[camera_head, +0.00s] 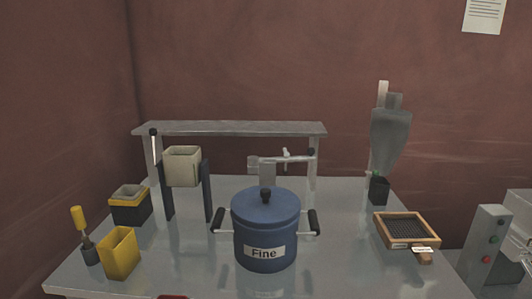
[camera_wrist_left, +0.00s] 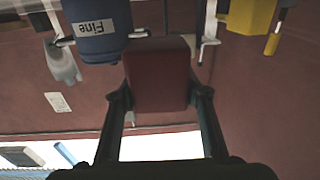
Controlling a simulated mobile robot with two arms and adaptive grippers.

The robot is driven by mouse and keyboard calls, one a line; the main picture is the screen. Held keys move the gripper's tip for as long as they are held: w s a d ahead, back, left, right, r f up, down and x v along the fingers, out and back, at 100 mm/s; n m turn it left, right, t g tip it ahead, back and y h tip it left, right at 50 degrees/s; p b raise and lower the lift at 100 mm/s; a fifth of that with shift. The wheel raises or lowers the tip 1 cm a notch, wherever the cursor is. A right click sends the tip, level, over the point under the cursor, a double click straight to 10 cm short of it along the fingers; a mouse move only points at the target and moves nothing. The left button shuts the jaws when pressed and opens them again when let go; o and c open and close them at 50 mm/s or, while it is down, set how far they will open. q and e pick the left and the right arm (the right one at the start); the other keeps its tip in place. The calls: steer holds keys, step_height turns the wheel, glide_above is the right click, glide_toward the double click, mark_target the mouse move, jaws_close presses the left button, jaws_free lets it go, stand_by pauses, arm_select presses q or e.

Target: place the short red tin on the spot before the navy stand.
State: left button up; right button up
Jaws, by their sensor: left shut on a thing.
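The short red tin (camera_wrist_left: 160,72) fills the middle of the left wrist view, between the two fingers of my left gripper (camera_wrist_left: 160,96). My left gripper is shut on it. A sliver of red (camera_head: 173,297) shows at the bottom edge of the head view, seemingly the same tin; the gripper itself is out of that view. The navy stand (camera_head: 208,190) has two dark posts on the table's left half and holds a beige hopper (camera_head: 182,165). The table in front of the stand looks bare; no spot marking can be made out. My right gripper is in neither view.
A blue pot labelled "Fine" (camera_head: 265,225) stands right of the stand. A yellow container (camera_head: 119,253), a yellow-handled brush (camera_head: 80,225) and a dark, yellow-rimmed box (camera_head: 130,208) are at left. A wood-framed sieve (camera_head: 405,230) lies at right. A grey shelf (camera_head: 230,129) spans the back.

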arm_select(q)
steer(key=shift+s+f, duration=0.3)
steer(key=shift+s, duration=0.5)
steer(key=w+r, duration=0.5)
steer(key=w, duration=0.4)
steer(key=shift+w+d+r+n+y, duration=0.2)
steer(key=shift+d+r+n+y, duration=0.1)
steer(key=shift+r+y, duration=0.1)
steer(key=shift+f, duration=0.1)
